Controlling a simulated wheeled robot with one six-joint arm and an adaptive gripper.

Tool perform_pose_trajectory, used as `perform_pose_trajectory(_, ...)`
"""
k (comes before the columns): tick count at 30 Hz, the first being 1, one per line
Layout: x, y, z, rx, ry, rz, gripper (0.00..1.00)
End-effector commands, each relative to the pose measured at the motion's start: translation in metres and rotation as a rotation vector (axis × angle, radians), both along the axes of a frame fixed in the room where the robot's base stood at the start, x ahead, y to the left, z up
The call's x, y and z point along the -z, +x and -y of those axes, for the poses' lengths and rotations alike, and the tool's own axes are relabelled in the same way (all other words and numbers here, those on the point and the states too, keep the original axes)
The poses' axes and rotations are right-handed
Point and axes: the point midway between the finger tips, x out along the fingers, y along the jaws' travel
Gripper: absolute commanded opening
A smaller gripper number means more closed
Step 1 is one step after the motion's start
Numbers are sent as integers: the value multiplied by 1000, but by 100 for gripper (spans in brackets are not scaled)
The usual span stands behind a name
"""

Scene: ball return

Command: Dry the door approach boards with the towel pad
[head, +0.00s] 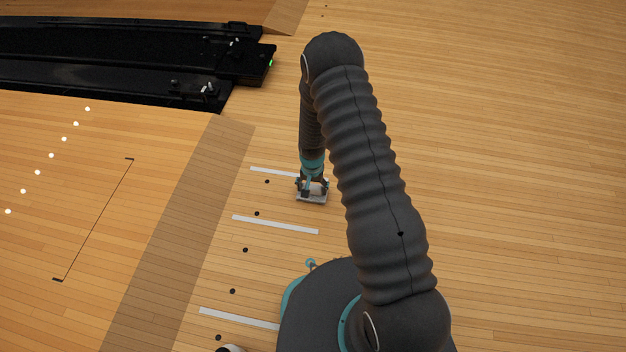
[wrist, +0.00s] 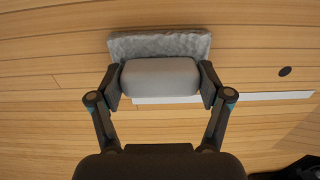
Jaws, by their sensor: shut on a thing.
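The towel pad (wrist: 160,43) is a grey, fuzzy slab with a smooth, pale, rounded grip block (wrist: 160,77) on it. My gripper (wrist: 160,84) is shut on the grip block, one finger on each side. In the head view my gripper (head: 312,186) points down, with the pad (head: 311,198) flat at or just above the floor; I cannot tell whether it touches. The pad is beside the right end of the farthest white strip (head: 272,171). The boards (head: 275,200) are light wood. No wet patch can be made out on them.
More white strips (head: 275,225) (head: 238,318) and several black dots (head: 245,250) mark the floor nearer me. A black ball-return track (head: 120,60) lies at the upper left. A darker wood band (head: 190,220) runs left of the strips. The floor to the right is clear.

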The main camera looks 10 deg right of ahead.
Motion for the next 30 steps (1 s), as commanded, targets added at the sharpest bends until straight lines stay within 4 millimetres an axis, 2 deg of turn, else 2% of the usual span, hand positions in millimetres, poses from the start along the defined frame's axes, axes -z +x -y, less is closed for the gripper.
perform_pose_trajectory(8,0,-13,-4,-1,0,-2,50)
perform_pose_trajectory(18,-1,-48,-17,-1,0,-2,50)
perform_pose_trajectory(26,0,-58,-21,-1,0,0,50)
perform_pose_trajectory(30,0,-70,-26,-2,-1,-1,50)
